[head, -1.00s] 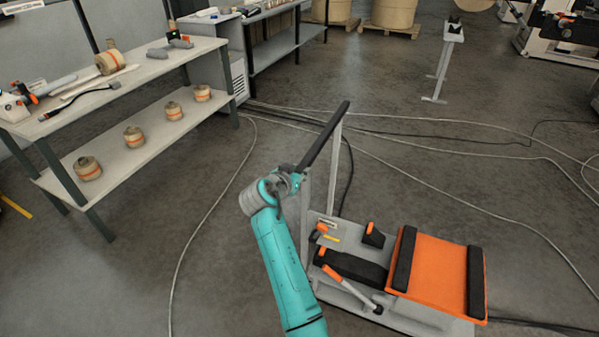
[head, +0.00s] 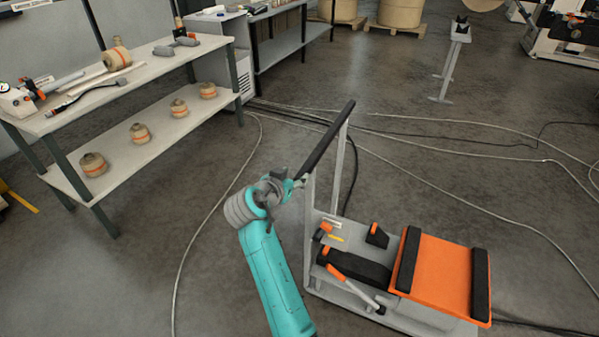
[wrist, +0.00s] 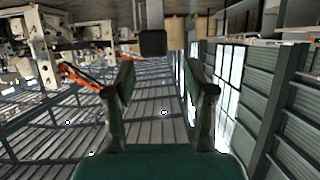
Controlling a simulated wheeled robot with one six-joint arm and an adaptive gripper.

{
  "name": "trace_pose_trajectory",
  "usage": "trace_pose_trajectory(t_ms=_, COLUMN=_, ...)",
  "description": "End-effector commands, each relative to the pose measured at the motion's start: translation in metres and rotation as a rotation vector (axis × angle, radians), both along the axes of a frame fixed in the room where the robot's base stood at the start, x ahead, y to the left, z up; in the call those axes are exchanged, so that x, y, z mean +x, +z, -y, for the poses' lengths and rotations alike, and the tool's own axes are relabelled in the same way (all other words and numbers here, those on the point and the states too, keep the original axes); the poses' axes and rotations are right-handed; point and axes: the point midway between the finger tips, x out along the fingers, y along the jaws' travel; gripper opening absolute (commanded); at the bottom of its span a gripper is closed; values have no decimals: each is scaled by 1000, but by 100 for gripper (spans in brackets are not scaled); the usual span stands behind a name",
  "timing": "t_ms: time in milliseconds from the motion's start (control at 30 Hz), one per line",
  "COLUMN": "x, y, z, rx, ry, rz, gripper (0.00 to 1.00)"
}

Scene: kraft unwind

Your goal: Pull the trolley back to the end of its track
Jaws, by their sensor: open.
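The trolley (head: 440,262) has an orange top with black side strips and stands on the floor at the lower right in the head view. Its black handle bar (head: 328,136) rests on upright grey posts at its left side. My gripper (head: 293,184) is by the near end of this bar; the head view does not show clearly whether they touch. In the wrist view my gripper (wrist: 160,72) is open, with its two fingers apart. A black block, seemingly the bar's end (wrist: 153,43), shows between and beyond the fingertips, with a grey post behind it. The track cannot be made out.
A grey workbench (head: 150,72) with several tape-banded rolls on its lower shelf stands at the left. Cables (head: 440,177) cross the floor behind the trolley. A small grey stand (head: 450,60) is at the back right. Open floor lies between bench and trolley.

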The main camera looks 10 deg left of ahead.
Motion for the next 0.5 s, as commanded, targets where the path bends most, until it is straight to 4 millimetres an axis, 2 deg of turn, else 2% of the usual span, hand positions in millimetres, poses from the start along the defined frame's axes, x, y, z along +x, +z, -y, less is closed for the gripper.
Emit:
trace_pose_trajectory(t_ms=33, x=-10, y=4, z=-4, rx=1, ry=3, rz=1, gripper=55)
trace_pose_trajectory(t_ms=200, x=-33, y=14, z=-10, rx=0, ry=2, rz=1, gripper=55)
trace_pose_trajectory(t_ms=500, x=-49, y=21, z=-15, rx=0, ry=1, rz=0, gripper=55)
